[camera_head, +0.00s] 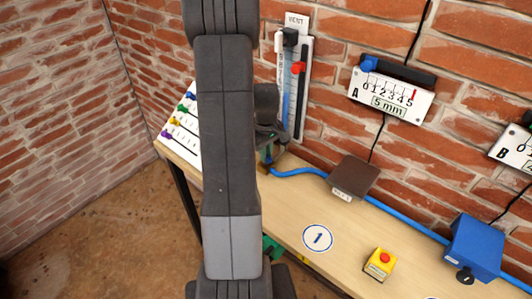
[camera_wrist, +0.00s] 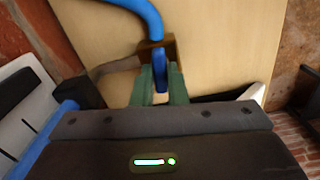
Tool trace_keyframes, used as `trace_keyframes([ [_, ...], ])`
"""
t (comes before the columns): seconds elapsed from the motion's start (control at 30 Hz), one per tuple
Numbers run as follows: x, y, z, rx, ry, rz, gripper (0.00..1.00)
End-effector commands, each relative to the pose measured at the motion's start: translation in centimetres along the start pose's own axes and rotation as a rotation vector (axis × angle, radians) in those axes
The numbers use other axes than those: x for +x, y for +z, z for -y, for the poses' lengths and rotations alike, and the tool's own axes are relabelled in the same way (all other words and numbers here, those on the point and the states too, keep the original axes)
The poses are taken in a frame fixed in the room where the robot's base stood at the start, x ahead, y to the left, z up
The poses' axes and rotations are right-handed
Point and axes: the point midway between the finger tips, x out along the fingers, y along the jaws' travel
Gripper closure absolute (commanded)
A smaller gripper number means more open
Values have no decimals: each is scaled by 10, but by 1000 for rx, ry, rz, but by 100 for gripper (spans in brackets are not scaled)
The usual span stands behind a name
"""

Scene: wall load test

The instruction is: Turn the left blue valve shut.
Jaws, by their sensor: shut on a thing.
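The left blue valve shows in the wrist view as a blue handle (camera_wrist: 161,76) standing on edge in front of a brown body (camera_wrist: 155,46). A blue hose (camera_wrist: 143,12) leads away from that body. My gripper (camera_wrist: 161,86) has one green finger on each side of the handle and is shut on it. In the head view, my arm hides most of the valve and gripper; part of the brown body (camera_head: 264,168) shows beside the arm, at the back of the bench. The handle's exact angle is hard to tell.
On the wooden bench (camera_head: 345,240) stand a brown box (camera_head: 353,177), a yellow box with a red button (camera_head: 380,264) and a blue box (camera_head: 474,247). The blue hose (camera_head: 300,171) runs along the back. Gauge A (camera_head: 390,95) and a vent panel (camera_head: 296,85) hang on the brick wall.

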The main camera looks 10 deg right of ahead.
Motion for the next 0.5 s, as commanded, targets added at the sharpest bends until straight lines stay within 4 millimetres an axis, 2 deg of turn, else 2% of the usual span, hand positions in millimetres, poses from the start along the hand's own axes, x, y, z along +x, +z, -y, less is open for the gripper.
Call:
trace_keyframes([
  [0.27, 2, 0, 0, 178, 1, -1, 100],
  [0.5, 2, 0, 0, 403, 1, 0, 100],
])
